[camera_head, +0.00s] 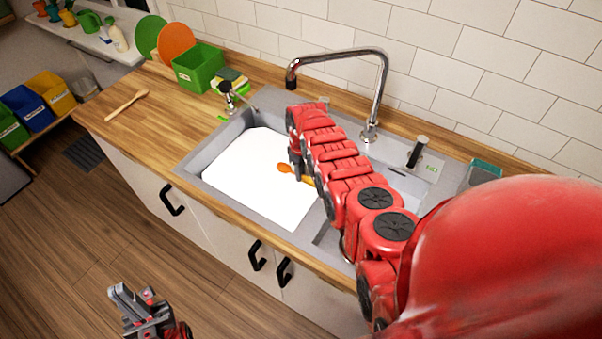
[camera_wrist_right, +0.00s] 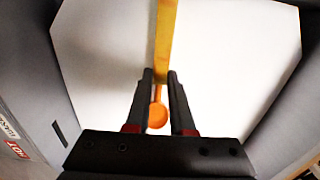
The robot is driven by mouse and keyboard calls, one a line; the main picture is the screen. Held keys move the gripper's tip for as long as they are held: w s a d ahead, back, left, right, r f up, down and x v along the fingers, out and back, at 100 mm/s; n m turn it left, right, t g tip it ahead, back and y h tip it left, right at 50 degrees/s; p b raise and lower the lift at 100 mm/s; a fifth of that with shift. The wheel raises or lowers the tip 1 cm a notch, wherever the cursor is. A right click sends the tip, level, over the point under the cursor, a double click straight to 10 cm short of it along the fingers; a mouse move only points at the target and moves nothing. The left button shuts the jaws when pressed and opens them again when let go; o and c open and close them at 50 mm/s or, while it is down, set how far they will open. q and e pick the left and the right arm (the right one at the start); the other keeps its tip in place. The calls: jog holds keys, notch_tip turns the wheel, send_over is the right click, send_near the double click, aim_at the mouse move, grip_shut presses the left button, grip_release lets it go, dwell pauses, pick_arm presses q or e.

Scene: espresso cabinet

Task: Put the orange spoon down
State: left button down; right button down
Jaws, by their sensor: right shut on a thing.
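The orange spoon (camera_head: 286,169) is over the left sink basin in the head view, partly hidden by my right arm. In the right wrist view its orange bowl (camera_wrist_right: 157,116) is near my gripper, and its yellow handle (camera_wrist_right: 166,40) runs away between the fingertips. My right gripper (camera_wrist_right: 160,75) is shut on the spoon. It also shows in the head view (camera_head: 296,165), above the white surface in the basin. I cannot tell whether the spoon touches that surface. My left gripper (camera_head: 134,290) is low at the front left, away from the counter, open and empty.
The sink (camera_head: 190,172) has a tall faucet (camera_head: 380,95) behind it. A wooden spoon (camera_head: 127,104) lies on the left counter. A green box (camera_head: 198,68) and green and orange plates (camera_head: 174,42) stand at the back. The counter left of the sink has free room.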

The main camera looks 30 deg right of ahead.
jog(key=shift+f, duration=0.25)
jog(key=shift+f+b, duration=0.55)
jog(key=shift+b, duration=0.1)
jog(key=c, duration=0.8)
grip_release()
jog(key=shift+r, duration=0.1)
